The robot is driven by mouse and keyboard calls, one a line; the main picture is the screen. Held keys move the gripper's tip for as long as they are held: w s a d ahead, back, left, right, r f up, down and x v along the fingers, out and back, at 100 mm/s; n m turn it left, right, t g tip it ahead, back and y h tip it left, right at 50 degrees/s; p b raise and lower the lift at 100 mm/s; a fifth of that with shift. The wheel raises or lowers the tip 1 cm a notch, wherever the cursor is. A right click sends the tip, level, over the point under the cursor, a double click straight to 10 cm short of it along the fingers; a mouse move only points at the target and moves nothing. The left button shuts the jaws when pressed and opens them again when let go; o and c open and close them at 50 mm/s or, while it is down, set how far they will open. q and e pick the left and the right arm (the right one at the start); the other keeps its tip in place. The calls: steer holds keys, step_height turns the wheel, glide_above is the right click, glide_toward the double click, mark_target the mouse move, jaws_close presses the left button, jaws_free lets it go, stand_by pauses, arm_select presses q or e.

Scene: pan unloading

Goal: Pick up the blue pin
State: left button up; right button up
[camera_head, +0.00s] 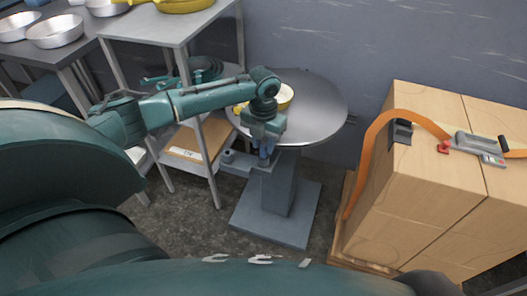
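My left arm reaches in from the left, and its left gripper (265,144) points down at the near edge of the round metal table. A small blue piece (264,152) that looks like the blue pin shows right at the fingertips, just above a grey bracket (238,162) on the table's pedestal. It is too small to tell whether the fingers are closed on it or only around it. My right gripper is not in view.
Strapped cardboard boxes (425,180) stand on a pallet at the right. A metal shelf (165,25) stands left of the table, with metal pans (55,32) further left.

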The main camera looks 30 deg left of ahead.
arm_select(q)
jaws_close()
